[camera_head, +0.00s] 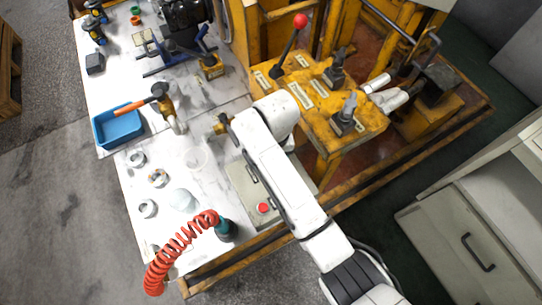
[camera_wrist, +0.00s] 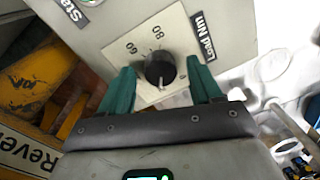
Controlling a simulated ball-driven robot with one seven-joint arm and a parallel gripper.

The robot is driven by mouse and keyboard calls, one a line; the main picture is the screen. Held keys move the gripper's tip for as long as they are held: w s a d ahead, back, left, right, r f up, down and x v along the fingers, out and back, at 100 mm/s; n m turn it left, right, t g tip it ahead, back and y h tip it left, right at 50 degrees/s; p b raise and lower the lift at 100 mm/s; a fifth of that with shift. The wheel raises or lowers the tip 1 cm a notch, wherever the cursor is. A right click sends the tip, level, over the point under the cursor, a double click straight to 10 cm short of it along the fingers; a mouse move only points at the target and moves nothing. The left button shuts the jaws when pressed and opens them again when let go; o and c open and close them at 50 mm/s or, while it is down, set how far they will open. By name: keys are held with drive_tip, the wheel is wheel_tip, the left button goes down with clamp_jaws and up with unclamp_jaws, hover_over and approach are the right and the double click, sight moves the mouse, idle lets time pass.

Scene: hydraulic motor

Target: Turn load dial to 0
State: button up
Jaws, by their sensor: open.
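The load dial (camera_wrist: 160,69) is a round black knob on a pale square plate (camera_wrist: 134,40) with printed numbers, of which 60 and 80 can be read in the wrist view. A black label (camera_wrist: 203,39) reading "Load Nm" is beside the plate. My gripper (camera_wrist: 161,83) is open, with one green finger on each side of the knob. I cannot tell whether the fingers touch it. The gripper hides the lower part of the plate. In the head view my white arm covers the dial.
A grey control box with a red button (camera_head: 263,208) is under my arm. A yellow lever stand (camera_head: 320,100) with a red-knobbed lever (camera_head: 300,21) is behind it. A red coiled hose (camera_head: 180,250), a blue bin (camera_head: 118,126) and jars are on the white bench at left.

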drive_tip(key=c, duration=1)
drive_tip(key=shift+c, duration=0.2)
drive_tip(key=shift+n, duration=0.3)
drive_tip(key=shift+r+n+p, duration=0.1)
drive_tip(key=shift+n+p, duration=0.7)
drive_tip(key=shift+p, duration=0.05)
drive_tip(key=n+p, duration=0.1)
drive_tip(key=n, duration=0.2)
drive_tip(key=shift+w+n+p, duration=0.1)
drive_tip(key=shift+n+p, duration=0.2)
drive_tip(key=shift+p, duration=0.05)
drive_tip(key=n+p, duration=0.1)
drive_tip(key=n, duration=0.5)
drive_tip(key=shift+a, duration=0.1)
drive_tip(key=shift+p, duration=0.3)
